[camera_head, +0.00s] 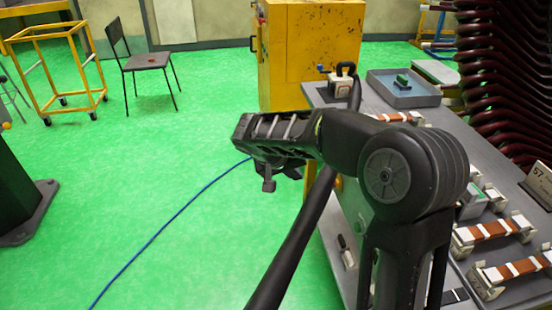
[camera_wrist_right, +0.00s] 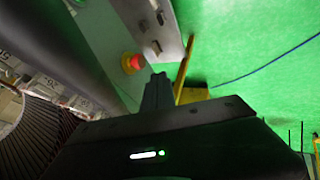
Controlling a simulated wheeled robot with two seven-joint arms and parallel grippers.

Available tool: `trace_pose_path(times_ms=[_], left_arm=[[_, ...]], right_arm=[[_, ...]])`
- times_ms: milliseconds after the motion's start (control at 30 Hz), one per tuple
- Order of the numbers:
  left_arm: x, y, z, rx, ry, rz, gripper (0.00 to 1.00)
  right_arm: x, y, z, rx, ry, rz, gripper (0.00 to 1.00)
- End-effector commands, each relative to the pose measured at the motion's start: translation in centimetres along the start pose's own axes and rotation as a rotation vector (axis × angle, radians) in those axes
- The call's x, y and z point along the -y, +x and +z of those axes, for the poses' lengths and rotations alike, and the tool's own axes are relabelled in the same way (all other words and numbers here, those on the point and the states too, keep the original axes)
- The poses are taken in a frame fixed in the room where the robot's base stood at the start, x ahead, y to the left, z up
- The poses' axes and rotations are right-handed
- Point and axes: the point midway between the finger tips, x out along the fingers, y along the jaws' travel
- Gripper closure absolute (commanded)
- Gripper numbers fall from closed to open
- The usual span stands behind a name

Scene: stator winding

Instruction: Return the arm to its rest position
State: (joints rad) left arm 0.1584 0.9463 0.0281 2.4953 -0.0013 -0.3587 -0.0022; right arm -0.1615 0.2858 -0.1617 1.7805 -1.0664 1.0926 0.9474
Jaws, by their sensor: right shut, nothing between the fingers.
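My right arm reaches up from the lower right of the head view and bends at a dark round joint. Its gripper (camera_head: 268,184) hangs at the left end of the arm, over the green floor and left of the grey workbench (camera_head: 335,235). In the right wrist view the two dark fingers (camera_wrist_right: 158,92) are together with nothing between them. My left gripper is in neither view.
Copper-coloured coils (camera_head: 490,232) in white holders lie on the bench at the right. A grey tray (camera_head: 385,97) with a green item stands at its back. A yellow cabinet (camera_head: 285,55), a black chair (camera_head: 147,62) and a yellow frame cart (camera_head: 55,73) stand behind. A blue cable (camera_head: 170,224) crosses the open floor.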

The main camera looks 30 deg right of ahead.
Motion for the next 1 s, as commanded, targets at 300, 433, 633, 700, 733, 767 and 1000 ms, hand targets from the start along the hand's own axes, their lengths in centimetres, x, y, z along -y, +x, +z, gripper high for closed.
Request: trace_pose_path(times_ms=[300,433,633,700,733,767,1000], left_arm=[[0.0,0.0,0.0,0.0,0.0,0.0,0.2],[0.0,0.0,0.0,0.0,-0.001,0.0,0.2],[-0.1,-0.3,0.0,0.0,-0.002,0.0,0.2],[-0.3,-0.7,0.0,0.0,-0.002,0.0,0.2],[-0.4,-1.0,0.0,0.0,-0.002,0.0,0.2],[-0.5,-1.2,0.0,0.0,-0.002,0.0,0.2],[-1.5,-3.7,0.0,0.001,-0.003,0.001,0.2]], right_arm=[[0.5,0.0,-0.3,-0.013,-0.045,-0.019,1.0],[4.2,0.0,-0.4,-0.051,-0.145,-0.16,1.0],[15.7,-0.2,5.1,-0.073,-0.343,-0.512,1.0],[20.0,-0.1,8.9,-0.063,-0.392,-0.646,1.0],[21.7,-0.1,10.8,-0.054,-0.404,-0.701,1.0],[23.2,0.0,12.8,-0.046,-0.411,-0.754,1.0],[27.5,1.7,31.4,0.135,-0.286,-0.935,1.0]])
